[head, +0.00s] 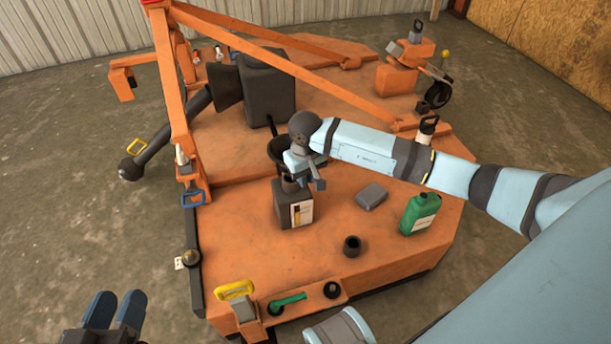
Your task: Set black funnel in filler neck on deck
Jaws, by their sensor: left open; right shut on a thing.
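The black funnel (279,148) shows as a dark, wide-mouthed bowl just behind my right gripper (303,178), above the orange deck (240,245). My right gripper is shut on it, and the gripper and wrist hide part of it. A short dark open-topped neck (352,246), which looks like the filler neck, stands on the deck in front of and to the right of the gripper, apart from the funnel. My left gripper (116,308) is open and empty at the lower left, off the deck, over the floor.
A dark jug with a white label (301,213) stands just below my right gripper. A grey block (371,197) and green bottle (420,214) stand to the right. A big dark box (268,90) and orange bars (290,75) lie behind. The front left deck is clear.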

